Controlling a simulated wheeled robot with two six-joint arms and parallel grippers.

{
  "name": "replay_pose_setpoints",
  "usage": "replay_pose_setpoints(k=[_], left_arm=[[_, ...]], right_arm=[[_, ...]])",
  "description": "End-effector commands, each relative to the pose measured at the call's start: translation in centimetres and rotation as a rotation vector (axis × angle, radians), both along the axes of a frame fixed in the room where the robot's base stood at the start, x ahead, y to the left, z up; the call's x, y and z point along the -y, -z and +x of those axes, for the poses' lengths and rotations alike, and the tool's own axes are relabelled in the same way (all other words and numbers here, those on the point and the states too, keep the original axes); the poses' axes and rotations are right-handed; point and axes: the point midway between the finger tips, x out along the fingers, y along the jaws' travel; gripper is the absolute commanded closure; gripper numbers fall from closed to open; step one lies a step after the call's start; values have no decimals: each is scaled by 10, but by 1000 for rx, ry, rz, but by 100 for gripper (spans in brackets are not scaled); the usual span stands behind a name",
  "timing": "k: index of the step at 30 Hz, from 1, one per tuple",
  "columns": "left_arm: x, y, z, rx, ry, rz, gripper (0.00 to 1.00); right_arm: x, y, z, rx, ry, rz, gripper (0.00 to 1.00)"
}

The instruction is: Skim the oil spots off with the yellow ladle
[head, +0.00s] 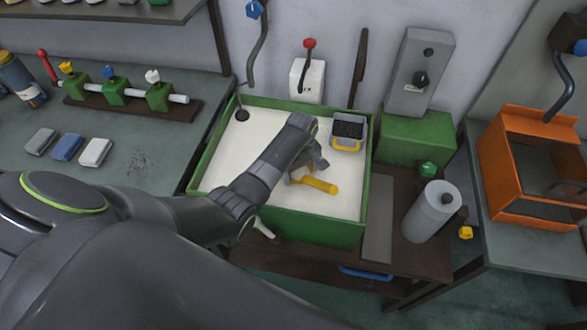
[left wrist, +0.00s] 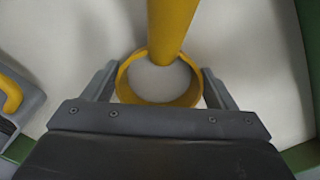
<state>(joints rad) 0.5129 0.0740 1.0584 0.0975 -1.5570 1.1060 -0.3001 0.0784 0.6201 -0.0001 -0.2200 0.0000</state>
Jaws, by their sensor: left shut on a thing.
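The yellow ladle (head: 318,185) is over the whitish surface in the green tank (head: 310,229). My left gripper (head: 313,162) is shut on it, partly hidden by its own arm. In the left wrist view, the ladle's round yellow part (left wrist: 160,98) sits between the two fingers, and its thick shaft runs away upward. I cannot tell whether the ladle touches the surface. No oil spots can be made out on the pale surface. My right gripper is not in view.
A grey box with a yellow handle (head: 347,144) sits at the tank's back right corner. A dark round piece (head: 242,115) on a rod is at the back left. A grey cylinder (head: 431,211) and an orange bin (head: 523,212) stand to the right.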

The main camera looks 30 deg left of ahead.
Motion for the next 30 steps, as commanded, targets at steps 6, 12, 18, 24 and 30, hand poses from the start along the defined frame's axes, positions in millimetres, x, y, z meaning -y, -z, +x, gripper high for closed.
replay_pose_setpoints(k=[6,12,18,24,30], left_arm=[[16,0,4,-1,1,-2,39],[22,-10,6,0,0,1,39],[22,-23,5,-1,0,1,39],[22,-36,5,0,0,0,39],[22,-50,5,0,0,0,39]], right_arm=[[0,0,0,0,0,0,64],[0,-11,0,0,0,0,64],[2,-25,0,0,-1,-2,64],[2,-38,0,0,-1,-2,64],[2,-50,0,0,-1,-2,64]])
